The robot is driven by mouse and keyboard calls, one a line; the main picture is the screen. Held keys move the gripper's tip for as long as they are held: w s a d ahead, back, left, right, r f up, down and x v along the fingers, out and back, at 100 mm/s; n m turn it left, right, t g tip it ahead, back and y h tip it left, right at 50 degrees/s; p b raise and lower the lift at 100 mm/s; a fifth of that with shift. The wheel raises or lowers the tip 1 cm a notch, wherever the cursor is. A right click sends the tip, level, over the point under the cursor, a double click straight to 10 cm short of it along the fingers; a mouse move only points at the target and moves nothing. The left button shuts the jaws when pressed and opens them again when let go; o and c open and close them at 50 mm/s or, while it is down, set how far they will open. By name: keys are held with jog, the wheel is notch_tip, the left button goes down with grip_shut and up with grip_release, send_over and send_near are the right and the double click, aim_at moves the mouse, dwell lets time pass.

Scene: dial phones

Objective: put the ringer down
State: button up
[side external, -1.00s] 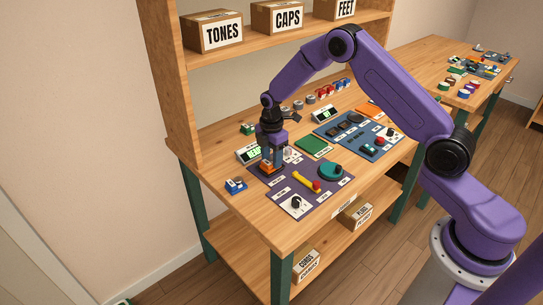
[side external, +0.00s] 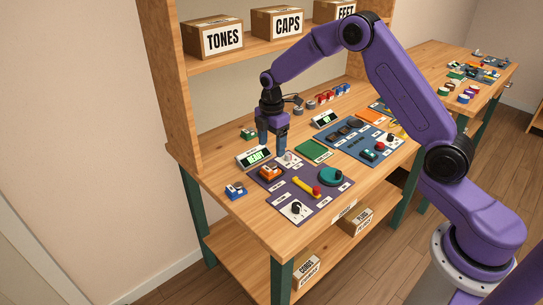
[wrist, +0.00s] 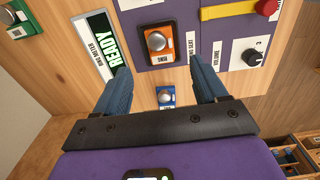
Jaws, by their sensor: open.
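The orange ringer (side external: 271,172), a block with a silver dome, sits on the purple board (side external: 279,185) at its back left part. In the wrist view the orange ringer (wrist: 159,45) is beside a label that appears to read "RING SEAT". My gripper (side external: 273,149) is open and empty, raised above the board and a little behind the ringer in the side view.
A lit display (side external: 255,157) reads "READY". A blue ringer (side external: 236,189) and a green one (side external: 249,133) stand on bare wood at left. The board also carries a yellow handset-like bar (side external: 307,186), a teal dial (side external: 331,176) and a black knob (side external: 296,208). A blue board (side external: 362,140) lies to the right.

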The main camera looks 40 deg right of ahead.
jog(key=shift+a+r, duration=0.1)
jog(key=shift+r, duration=2.4)
jog(key=s+a+r+m, duration=0.1)
jog(key=s+a+r, duration=0.25)
jog(key=s, duration=0.55)
jog(key=s+a+r+m, duration=0.1)
jog(key=s+a+r, duration=0.3)
jog(key=s, duration=0.5)
jog(key=s+d+m, duration=0.1)
jog(key=s+d, duration=0.1)
jog(key=s, duration=0.9)
jog(key=s+d+m, duration=0.2)
jog(key=s, duration=0.9)
jog(key=shift+f, duration=0.25)
jog(key=shift+c, duration=0.3)
